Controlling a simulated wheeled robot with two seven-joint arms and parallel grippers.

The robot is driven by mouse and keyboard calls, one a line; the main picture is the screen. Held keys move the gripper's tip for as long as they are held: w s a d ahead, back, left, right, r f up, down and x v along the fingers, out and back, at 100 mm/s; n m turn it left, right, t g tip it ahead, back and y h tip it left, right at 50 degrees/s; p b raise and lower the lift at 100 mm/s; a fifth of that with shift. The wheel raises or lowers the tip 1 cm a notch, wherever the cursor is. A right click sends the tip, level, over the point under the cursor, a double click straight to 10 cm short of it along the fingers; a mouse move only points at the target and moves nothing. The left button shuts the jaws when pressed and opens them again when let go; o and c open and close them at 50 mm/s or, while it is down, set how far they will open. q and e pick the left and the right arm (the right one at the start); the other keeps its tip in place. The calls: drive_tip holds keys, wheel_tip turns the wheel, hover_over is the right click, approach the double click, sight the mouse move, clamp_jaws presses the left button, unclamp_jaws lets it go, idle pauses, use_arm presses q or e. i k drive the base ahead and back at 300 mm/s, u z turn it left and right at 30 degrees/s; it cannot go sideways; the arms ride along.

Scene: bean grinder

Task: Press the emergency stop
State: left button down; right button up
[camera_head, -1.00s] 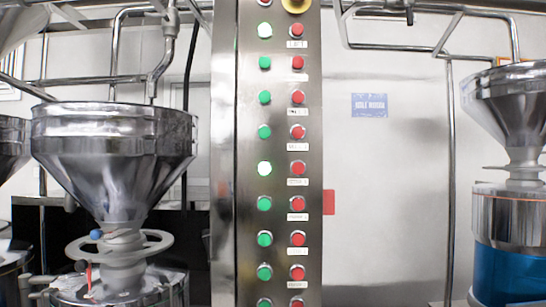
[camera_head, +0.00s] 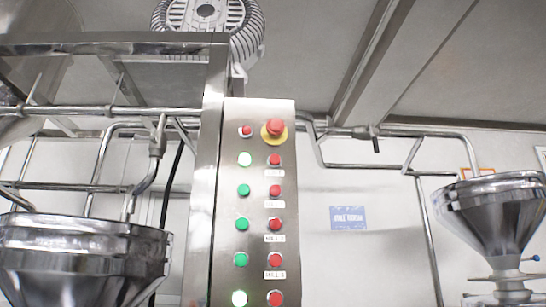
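The emergency stop (camera_head: 275,129) is a red mushroom button on a yellow round base. It sits at the top right of the steel control panel (camera_head: 258,205), a little right of the smaller red button (camera_head: 246,131) in the top row. Its face is clear, with nothing in front of it. Neither of my grippers is in view.
Below it, green buttons (camera_head: 242,190) run down the left column and red buttons (camera_head: 275,190) down the right. Steel funnels stand at left (camera_head: 85,260) and right (camera_head: 495,210). Pipes (camera_head: 400,135) cross behind the panel. A ribbed motor housing (camera_head: 208,22) is above.

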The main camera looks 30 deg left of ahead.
sight(275, 125)
drive_tip(key=k, duration=1.15)
drive_tip(key=u, duration=0.45)
drive_tip(key=i, duration=0.5)
drive_tip(key=u, duration=0.1)
